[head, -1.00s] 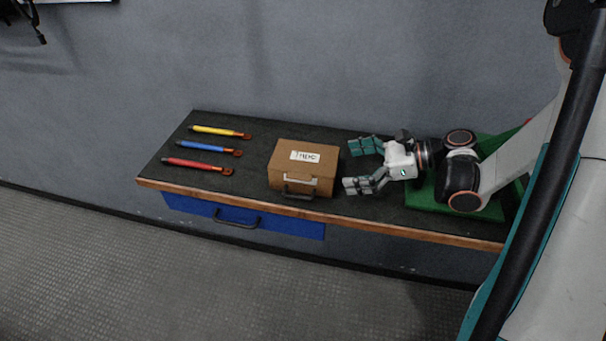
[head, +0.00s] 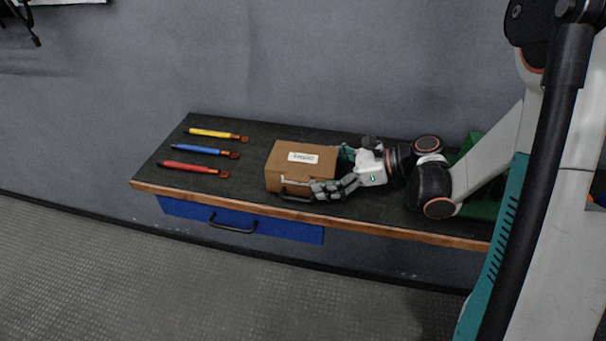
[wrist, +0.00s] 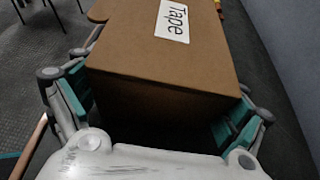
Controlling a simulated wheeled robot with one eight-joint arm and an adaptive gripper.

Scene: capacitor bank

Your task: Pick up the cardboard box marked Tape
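The brown cardboard box (head: 300,165) stands on the dark workbench top. Its white label reads "Tape" in the wrist view, where the box (wrist: 165,62) fills the middle. My gripper (head: 335,170) is at the right end of the box in the head view, one finger along its front side and the other mostly hidden behind it. In the wrist view the gripper's (wrist: 160,105) teal-padded fingers are spread on both sides of the box's near end. The left pad looks close to the box and the right pad lies near its corner; contact is not clear.
Yellow (head: 217,134), blue (head: 205,151) and red (head: 193,168) handled tools lie on the left of the bench (head: 240,197). A green item (head: 484,209) sits at the right, partly behind my arm. A blue drawer (head: 270,227) is under the bench, and a wall stands behind.

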